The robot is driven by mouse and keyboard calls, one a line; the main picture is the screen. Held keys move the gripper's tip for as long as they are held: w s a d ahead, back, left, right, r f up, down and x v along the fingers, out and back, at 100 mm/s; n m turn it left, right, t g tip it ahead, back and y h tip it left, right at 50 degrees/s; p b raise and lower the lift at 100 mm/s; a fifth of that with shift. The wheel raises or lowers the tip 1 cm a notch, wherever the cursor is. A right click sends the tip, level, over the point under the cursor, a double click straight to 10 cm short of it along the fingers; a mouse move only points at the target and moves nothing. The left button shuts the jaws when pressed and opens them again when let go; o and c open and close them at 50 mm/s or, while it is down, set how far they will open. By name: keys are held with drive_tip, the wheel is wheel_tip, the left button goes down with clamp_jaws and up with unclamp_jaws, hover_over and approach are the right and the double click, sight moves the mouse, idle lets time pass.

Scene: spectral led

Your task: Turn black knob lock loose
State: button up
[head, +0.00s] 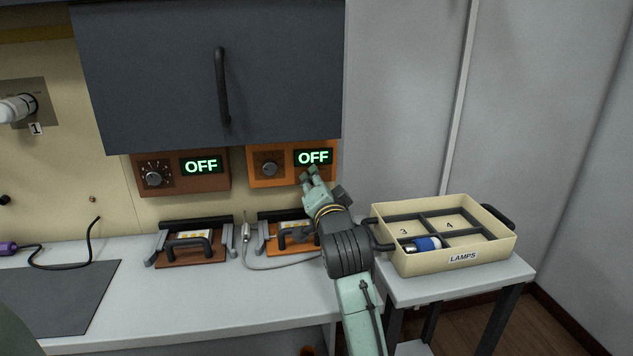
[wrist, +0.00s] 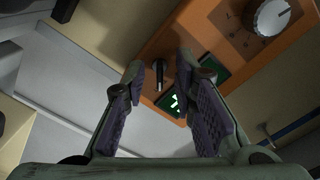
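In the wrist view a small black knob (wrist: 159,76) sticks out from the orange control box (wrist: 215,50), close to its green display. My gripper (wrist: 160,68) is open, one finger on each side of the knob, with visible gaps to both. In the head view my gripper (head: 312,176) is at the lower right of the right-hand orange box (head: 289,177), just under its display reading OFF (head: 313,157). The black knob is hidden behind the gripper there. The box's round dial (head: 269,169) is to the left; it also shows in the wrist view (wrist: 272,16).
A second box (head: 181,185) with an OFF display is to the left. Below are two fixtures with black handles, the left one (head: 190,262) clear of my arm. A lamp tray (head: 440,269) stands right of my arm. A grey cabinet (head: 165,80) hangs above.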

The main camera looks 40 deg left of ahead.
drive_tip(key=shift+c, duration=0.2)
clamp_jaws()
idle(0.4)
